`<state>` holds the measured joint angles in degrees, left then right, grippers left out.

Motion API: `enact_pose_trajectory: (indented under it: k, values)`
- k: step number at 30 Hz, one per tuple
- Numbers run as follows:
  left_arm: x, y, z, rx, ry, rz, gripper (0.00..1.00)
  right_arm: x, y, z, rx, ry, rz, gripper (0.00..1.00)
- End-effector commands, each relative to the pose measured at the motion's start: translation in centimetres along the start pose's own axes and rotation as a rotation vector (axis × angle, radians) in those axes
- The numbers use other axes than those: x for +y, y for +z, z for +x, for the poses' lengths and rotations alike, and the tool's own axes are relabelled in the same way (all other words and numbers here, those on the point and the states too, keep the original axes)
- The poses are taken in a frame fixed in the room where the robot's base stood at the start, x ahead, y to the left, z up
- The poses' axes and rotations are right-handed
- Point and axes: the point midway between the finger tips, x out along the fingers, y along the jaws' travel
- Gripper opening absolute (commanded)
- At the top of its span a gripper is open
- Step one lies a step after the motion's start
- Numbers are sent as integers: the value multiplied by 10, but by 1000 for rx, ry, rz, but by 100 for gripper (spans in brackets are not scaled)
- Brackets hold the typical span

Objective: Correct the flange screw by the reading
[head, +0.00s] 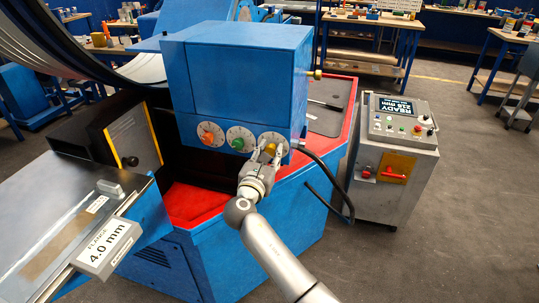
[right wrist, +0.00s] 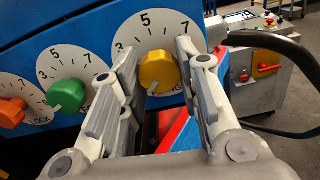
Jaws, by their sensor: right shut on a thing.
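The blue machine head (head: 235,85) carries three dials in a row with an orange knob (head: 207,134), a green knob (head: 239,143) and a yellow knob (right wrist: 158,70). My right gripper (head: 270,152) is at the rightmost dial, its fingers on either side of the yellow knob and shut on it. In the right wrist view the white dial behind it shows 3, 5 and 7, and the yellow knob's pale pointer faces down and slightly left. A display plate (head: 108,246) at lower left reads "FLANGE 4.0 mm". My left gripper is not in view.
A grey control cabinet (head: 396,150) with a screen reading READY and a size, partly hard to read, stands to the right. A black cable (head: 328,178) hangs near my right arm. Workbenches (head: 375,25) stand behind. The floor at right is clear.

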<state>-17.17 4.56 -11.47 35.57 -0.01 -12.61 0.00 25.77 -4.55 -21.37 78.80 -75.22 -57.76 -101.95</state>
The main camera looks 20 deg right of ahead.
Motion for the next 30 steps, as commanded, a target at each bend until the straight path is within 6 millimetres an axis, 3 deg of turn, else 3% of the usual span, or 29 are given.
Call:
enact_pose_trajectory:
  k: [21,30]
  values:
    - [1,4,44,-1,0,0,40,1,-2,0,-1,0,613,7]
    - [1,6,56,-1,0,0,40,1,-1,0,-1,0,783,7]
